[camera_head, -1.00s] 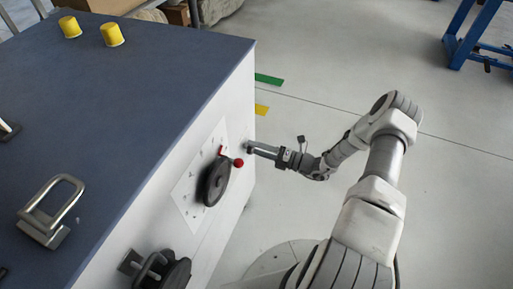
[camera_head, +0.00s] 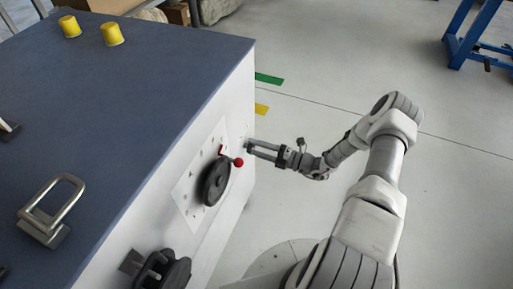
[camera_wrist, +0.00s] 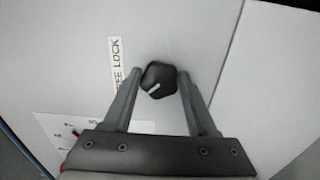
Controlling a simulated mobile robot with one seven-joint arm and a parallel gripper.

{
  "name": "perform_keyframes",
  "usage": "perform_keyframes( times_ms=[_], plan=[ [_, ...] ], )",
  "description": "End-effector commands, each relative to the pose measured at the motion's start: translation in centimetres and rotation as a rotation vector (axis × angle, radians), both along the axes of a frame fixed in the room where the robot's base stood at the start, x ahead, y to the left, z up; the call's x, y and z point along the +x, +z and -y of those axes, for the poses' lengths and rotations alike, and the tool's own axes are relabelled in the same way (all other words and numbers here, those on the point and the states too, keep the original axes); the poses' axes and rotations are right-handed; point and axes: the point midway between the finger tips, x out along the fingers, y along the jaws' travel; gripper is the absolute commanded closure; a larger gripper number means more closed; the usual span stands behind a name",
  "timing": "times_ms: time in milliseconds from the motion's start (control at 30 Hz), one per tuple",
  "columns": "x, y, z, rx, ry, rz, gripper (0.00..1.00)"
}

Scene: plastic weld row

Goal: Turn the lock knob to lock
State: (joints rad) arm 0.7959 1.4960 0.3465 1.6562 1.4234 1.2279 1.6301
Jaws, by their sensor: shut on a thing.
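The lock knob (camera_wrist: 158,78) is a small black knob with a white pointer line, on the light side panel of the machine. In the wrist view the pointer line slants toward the lower left. A label strip (camera_wrist: 116,65) beside it shows "EE LOCK"; its other letters are hidden. My gripper (camera_wrist: 159,76) is shut on the knob, one finger on each side. In the head view my gripper (camera_head: 249,146) reaches the panel from the right, and its fingertips hide most of the knob.
A black handwheel (camera_head: 216,182) with a red-ball handle (camera_head: 238,162) sits close left of my gripper, over a white dial plate. A second black knob (camera_head: 163,270) is lower on the panel. The blue machine top (camera_head: 130,95) carries yellow caps and a metal handle.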

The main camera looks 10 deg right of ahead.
Motion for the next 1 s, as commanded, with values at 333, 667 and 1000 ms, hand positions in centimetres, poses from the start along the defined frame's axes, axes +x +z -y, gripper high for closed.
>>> perform_keyframes(
  times_ms=[333, 667, 1000],
  plan=[
    [-0.1, 0.0, 0.0, 0.0, 0.0, -0.001, 0.12],
    [-1.2, 0.1, 1.7, -0.001, -0.004, -0.002, 0.12],
    [-6.0, 0.1, 8.3, -0.001, -0.004, -0.002, 0.12]
  ],
)
